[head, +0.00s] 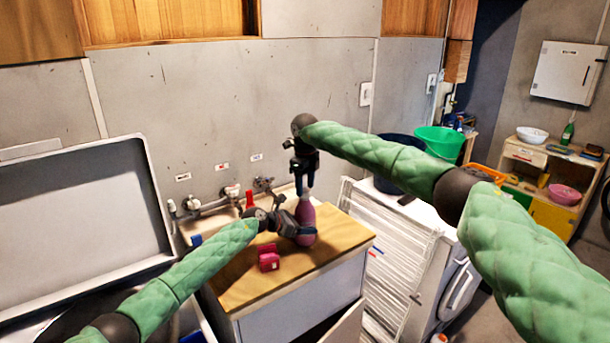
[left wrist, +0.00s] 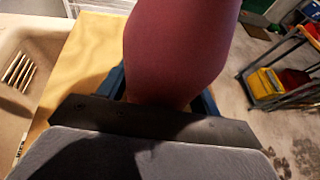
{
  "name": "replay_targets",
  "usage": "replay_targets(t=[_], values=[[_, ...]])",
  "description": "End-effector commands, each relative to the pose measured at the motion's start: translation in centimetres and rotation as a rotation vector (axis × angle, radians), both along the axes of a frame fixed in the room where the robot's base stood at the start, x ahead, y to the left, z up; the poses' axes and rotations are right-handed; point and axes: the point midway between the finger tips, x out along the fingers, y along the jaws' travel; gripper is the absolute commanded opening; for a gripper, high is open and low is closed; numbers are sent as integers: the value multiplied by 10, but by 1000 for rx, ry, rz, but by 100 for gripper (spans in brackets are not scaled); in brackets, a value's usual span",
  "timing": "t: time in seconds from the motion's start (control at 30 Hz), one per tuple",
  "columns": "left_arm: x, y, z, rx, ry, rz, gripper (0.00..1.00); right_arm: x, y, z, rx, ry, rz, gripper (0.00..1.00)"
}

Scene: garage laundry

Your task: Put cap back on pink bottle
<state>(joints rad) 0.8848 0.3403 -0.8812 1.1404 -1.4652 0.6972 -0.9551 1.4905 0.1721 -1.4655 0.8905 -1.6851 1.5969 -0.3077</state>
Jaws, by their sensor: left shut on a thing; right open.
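The pink bottle (head: 305,214) stands upright on the wooden-topped counter (head: 341,238). My left gripper (head: 299,231) is shut on its lower body from the left. The bottle's purplish-pink side fills the middle of the left wrist view (left wrist: 178,50), between the blue-edged fingers (left wrist: 160,100). My right gripper (head: 304,182) points down over the bottle's top, open, with its fingers around or just above the neck. The bottle's mouth is hidden there. I cannot make out the cap; whether it is between the right fingers or on the bottle is too small to tell.
A red object (head: 250,199) and wall taps (head: 232,190) are behind. The counter's front is free.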

Motion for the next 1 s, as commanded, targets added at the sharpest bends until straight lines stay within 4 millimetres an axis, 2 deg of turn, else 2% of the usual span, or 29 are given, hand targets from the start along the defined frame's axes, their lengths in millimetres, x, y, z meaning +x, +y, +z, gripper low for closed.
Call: replay_targets(t=[0.2, 0.47, 0.7, 0.83, 1.0], values=[[0, -1, -1, 0, 2, -1, 0, 0, 0, -16, -1, -1, 0, 54], [-1, -1, -1, 0, 2, -1, 0, 0, 0, -17, -1, -1, 0, 54], [-1, -1, -1, 1, 1, -1, 0, 0, 0, -17, -1, -1, 0, 7], [-1, -1, -1, 1, 1, -1, 0, 0, 0, -17, 0, -1, -25, 7], [0, -1, -1, 1, 1, -1, 0, 0, 0, -17, -1, -1, -166, 7]])
